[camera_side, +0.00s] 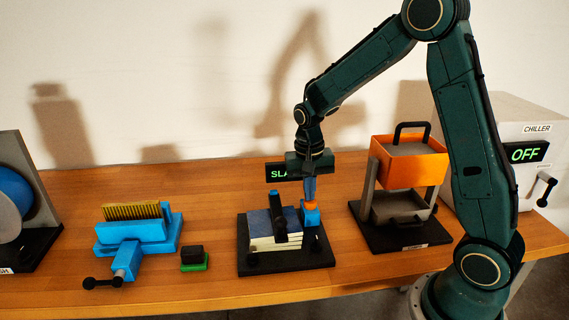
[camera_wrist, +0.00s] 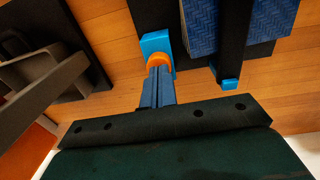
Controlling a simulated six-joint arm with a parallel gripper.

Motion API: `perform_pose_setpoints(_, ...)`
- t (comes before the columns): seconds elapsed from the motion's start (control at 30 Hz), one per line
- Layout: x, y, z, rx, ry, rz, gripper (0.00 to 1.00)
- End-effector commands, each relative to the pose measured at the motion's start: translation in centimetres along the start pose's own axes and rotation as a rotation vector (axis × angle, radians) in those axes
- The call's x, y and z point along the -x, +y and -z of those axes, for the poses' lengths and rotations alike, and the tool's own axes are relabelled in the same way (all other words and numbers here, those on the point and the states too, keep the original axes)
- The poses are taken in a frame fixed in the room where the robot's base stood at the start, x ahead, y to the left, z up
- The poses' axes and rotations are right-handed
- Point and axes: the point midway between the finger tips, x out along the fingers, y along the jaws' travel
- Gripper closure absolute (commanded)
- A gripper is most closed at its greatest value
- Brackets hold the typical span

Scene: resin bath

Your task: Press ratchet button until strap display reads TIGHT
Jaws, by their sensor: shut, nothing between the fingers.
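The ratchet button is orange and sits on a blue block (camera_side: 311,215) at the right of the black strap stand (camera_side: 285,262). In the wrist view the orange button (camera_wrist: 159,61) shows just beyond my fingertips, on its blue block (camera_wrist: 155,43). My gripper (camera_side: 309,198) points down with its fingers shut and empty, right at the top of the button. I cannot tell whether they touch. The strap display (camera_side: 279,172) stands behind the stand and shows green letters "SLA"; my gripper hides the rest. A dark strap (camera_side: 279,220) crosses the blue and white stack on the stand.
A blue vise (camera_side: 135,237) and a small black and green block (camera_side: 193,258) lie left. An orange-topped press (camera_side: 408,160) stands close on the right, before the chiller (camera_side: 530,160) reading OFF. Bare wood (camera_side: 210,225) lies left of the stand.

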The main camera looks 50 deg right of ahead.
Motion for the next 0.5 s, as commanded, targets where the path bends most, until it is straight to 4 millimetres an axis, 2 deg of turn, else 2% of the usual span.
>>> perform_pose_setpoints(0.5,9.1,-0.2,0.3,-0.001,0.015,0.010,1.00)
